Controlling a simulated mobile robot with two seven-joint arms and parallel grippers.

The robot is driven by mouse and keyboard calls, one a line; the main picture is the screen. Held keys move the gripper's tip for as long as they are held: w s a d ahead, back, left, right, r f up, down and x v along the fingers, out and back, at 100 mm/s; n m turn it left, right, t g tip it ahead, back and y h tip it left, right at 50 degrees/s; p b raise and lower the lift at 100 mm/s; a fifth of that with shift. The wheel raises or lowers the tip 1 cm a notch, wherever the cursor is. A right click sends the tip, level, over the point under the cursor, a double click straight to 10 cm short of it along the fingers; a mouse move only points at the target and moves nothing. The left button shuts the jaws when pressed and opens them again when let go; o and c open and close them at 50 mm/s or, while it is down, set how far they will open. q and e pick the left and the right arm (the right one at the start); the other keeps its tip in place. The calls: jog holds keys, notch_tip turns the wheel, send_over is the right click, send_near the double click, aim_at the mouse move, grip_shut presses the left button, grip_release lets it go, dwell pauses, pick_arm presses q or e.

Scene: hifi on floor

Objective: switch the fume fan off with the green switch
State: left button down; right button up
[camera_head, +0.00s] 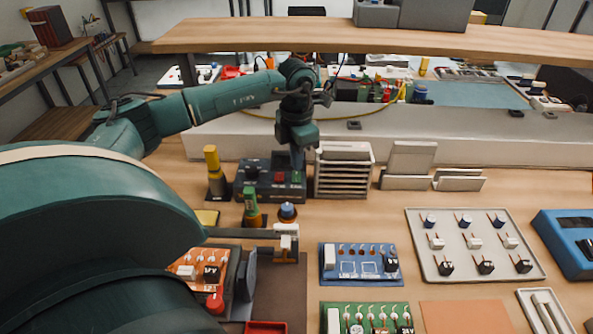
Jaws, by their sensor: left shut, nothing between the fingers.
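A dark switch box (262,192) stands on the bench left of centre, with a red switch (279,178) and a green switch (296,177) on its top. My left arm reaches over from the left, and my left gripper (298,160) points down just above the green switch. Its fingers are shut with nothing between them. I cannot tell whether the fingertips touch the switch, or which way the switch is set. My right gripper is out of view. I cannot clearly make out a fume fan.
A stack of pale trays (343,172) stands close to the right of the box. A yellow-topped bottle (214,170) is on its left, and a green-topped bottle (251,207) in front. A wooden shelf (400,35) spans above. A component tray (425,262) lies to the right.

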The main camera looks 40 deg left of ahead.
aim_at(297, 173)
pick_arm(q)
jog(key=shift+f+b, duration=0.65)
jog(key=shift+f, duration=0.35)
dwell(0.4)
jog(key=shift+r+p, duration=2.75)
jog(key=shift+r, duration=0.85)
jog(key=shift+f, duration=0.1)
